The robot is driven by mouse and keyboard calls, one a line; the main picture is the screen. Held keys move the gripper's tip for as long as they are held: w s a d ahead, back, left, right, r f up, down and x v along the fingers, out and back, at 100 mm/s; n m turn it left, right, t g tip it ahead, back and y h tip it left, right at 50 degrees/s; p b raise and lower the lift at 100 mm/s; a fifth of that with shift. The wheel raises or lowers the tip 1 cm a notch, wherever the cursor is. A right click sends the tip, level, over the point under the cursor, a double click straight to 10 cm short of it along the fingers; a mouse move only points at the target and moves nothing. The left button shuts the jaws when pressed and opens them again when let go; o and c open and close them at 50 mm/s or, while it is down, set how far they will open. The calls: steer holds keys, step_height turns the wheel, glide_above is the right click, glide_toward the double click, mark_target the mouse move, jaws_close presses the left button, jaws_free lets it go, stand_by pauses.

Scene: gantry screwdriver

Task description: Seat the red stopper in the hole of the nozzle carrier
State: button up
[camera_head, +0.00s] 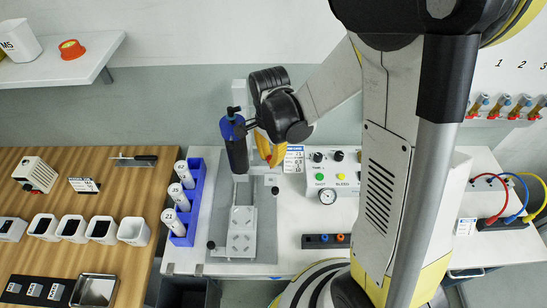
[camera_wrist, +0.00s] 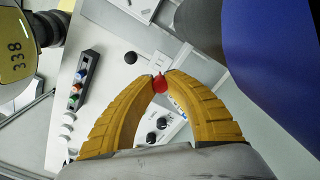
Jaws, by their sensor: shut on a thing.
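The red stopper (camera_wrist: 159,84) is pinched between the two yellow fingertips of my gripper (camera_wrist: 160,80) in the wrist view. In the head view my gripper (camera_head: 272,160) hangs just right of a blue and black screwdriver unit (camera_head: 235,145), above the bench; the stopper cannot be made out there. The blue body (camera_wrist: 270,50) fills the upper right of the wrist view, close to the fingers. A pale grey fixture (camera_head: 242,243) with several round features stands below the screwdriver. I cannot tell for certain which part is the nozzle carrier, and its hole is not clearly visible.
A blue rack (camera_head: 195,168) with white bottles stands left of the fixture. A control panel (camera_head: 345,185) with a gauge and knobs is to the right. A black button strip (camera_head: 325,241) lies in front of it. The wooden bench (camera_head: 120,190) at left holds several small bins.

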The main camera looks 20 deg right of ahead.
mark_target(270, 158)
steer(key=shift+f+b, duration=1.9)
steer(key=shift+f, duration=0.7)
steer(key=shift+b, duration=0.3)
steer(key=shift+f, duration=0.1)
stand_by(0.4)
steer(key=shift+f+b, duration=1.3)
steer(key=shift+b, duration=0.05)
steer(key=o, duration=0.8)
steer(key=shift+r, duration=0.15)
step_height(270, 158, up, 12)
